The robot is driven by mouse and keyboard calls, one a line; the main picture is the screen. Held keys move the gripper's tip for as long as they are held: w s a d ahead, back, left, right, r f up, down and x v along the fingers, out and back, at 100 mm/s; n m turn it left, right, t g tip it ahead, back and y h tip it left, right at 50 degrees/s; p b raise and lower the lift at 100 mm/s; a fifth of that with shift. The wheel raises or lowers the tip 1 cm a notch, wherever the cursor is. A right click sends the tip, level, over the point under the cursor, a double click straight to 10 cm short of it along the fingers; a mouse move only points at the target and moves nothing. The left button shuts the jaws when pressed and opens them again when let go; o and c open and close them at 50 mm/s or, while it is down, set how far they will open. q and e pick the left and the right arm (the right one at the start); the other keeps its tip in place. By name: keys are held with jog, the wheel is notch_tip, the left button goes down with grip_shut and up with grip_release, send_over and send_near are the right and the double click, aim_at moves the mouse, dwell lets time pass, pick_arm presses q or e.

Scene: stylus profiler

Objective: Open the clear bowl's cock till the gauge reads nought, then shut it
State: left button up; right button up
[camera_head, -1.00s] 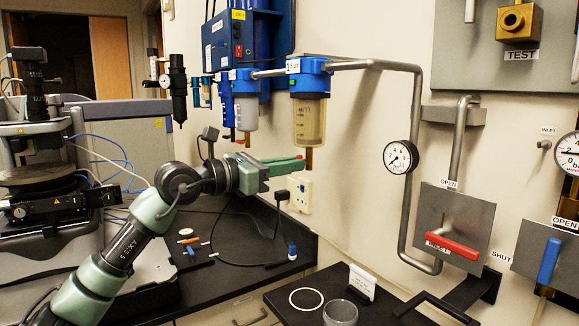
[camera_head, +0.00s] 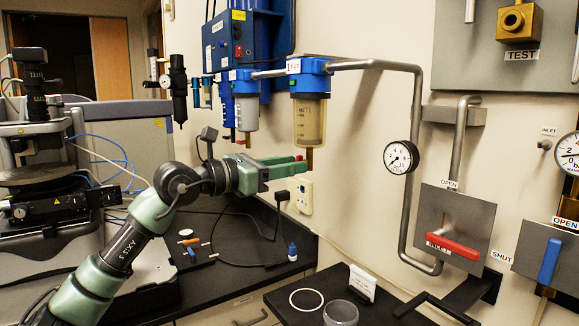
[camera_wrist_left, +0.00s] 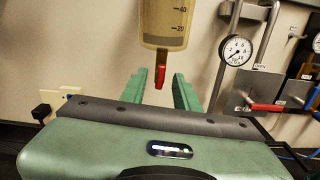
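The clear bowl (camera_head: 310,122) hangs under a blue head on the wall pipe; it also shows in the left wrist view (camera_wrist_left: 166,20). Under it is a brass drain cock (camera_head: 309,159) with a red lever (camera_wrist_left: 160,80), which points down in the wrist view. My left gripper (camera_head: 302,165) is open, its green fingers at the cock's height, one on each side of the red lever in the wrist view. I see no clear contact. The round white gauge (camera_head: 401,157) is on the pipe to the right; its needle is too small to read surely. My right gripper is not in view.
A second filter bowl (camera_head: 246,114) hangs just left. A red-handled valve (camera_head: 452,246) and a blue-handled valve (camera_head: 549,261) are on panels at right. Below, a dark shelf (camera_head: 290,318) bears a white ring, a glass dish (camera_head: 341,313) and a card.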

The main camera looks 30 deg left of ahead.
pick_arm(q)
jog(key=b+v, duration=0.5)
jog(key=v, duration=0.2)
jog(key=shift+s, duration=0.35)
jog(key=shift+a, duration=0.15)
dwell(0.4)
jog(key=p+x, duration=0.1)
jog(key=x, duration=0.1)
jog(key=p+x, duration=0.1)
jog(key=x, duration=0.1)
jog(key=r+p+x, duration=0.1)
jog(key=p+x, duration=0.1)
jog(key=x, duration=0.1)
jog(key=shift+w+d+f, duration=0.15)
jog(key=shift+w+d, duration=0.05)
jog(key=shift+w, duration=0.2)
grip_shut()
